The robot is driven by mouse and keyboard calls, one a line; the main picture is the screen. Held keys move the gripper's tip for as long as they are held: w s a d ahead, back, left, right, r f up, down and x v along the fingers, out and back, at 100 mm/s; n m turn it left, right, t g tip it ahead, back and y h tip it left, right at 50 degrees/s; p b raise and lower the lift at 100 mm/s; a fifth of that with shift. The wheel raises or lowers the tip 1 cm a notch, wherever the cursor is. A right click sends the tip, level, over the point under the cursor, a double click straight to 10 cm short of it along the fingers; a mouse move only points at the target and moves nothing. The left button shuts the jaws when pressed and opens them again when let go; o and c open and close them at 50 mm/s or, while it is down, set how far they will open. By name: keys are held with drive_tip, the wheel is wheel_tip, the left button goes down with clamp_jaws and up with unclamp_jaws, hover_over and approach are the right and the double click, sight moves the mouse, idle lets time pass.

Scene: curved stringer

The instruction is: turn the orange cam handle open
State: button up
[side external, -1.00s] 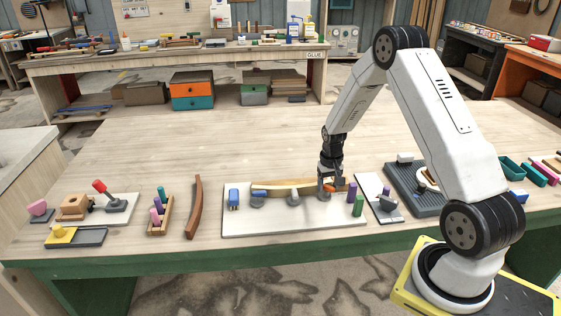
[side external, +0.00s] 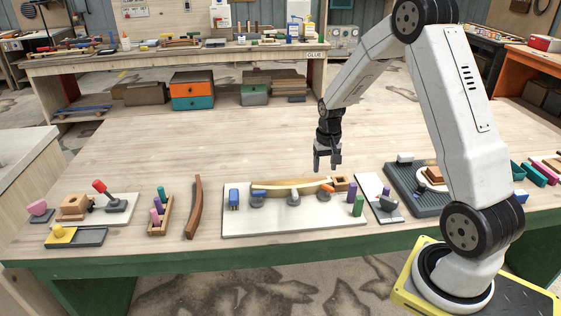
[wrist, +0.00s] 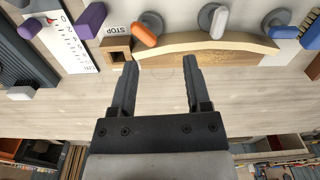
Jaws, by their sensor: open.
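The orange cam handle (side external: 327,187) sits at the right end of the curved wooden stringer (side external: 286,186) on the white board (side external: 285,219). A whitish cam handle (wrist: 217,22) and a blue one (wrist: 284,32) are further along the stringer. My gripper (side external: 327,168) is open and empty, raised above and behind the board. Its fingers (wrist: 160,62) touch nothing.
Purple (side external: 352,191) and green (side external: 358,205) pegs stand at the board's right end. A blue piece (side external: 234,198) stands at its left end. A scale plate (side external: 379,197) and dark ribbed tray (side external: 410,185) lie right. The bench behind the board is clear.

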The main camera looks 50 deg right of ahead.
drive_tip(key=s+a+r+n+t, duration=0.1)
drive_tip(key=s+a+n, duration=0.3)
drive_tip(key=a, duration=0.6)
drive_tip(key=s+a+r+n+t, duration=0.1)
drive_tip(key=s+a+r+n, duration=0.2)
drive_tip(key=s+a, duration=0.3)
drive_tip(key=shift+a+r+n, duration=0.4)
drive_tip(key=shift+a+r, duration=0.25)
drive_tip(key=shift+a, duration=2.1)
drive_tip(key=shift+w+d, duration=0.1)
drive_tip(key=shift+w, duration=0.05)
drive_tip(key=w+d+f, duration=0.2)
drive_tip(key=w+d, duration=0.1)
drive_tip(key=d, duration=0.5)
drive_tip(key=w+d+f+g, duration=0.1)
drive_tip(key=w+d+f, duration=0.1)
drive_tip(key=d, duration=0.6)
drive_tip(key=w+d+f+g, duration=0.1)
drive_tip(key=w+d, duration=0.3)
drive_tip(key=d, duration=0.4)
drive_tip(key=shift+w+d+f+m, duration=0.15)
drive_tip(key=shift+f, duration=0.25)
drive_tip(key=shift+w+d+f+m, duration=0.1)
drive_tip(key=shift+w+f+m, duration=0.05)
drive_tip(key=shift+f, duration=0.25)
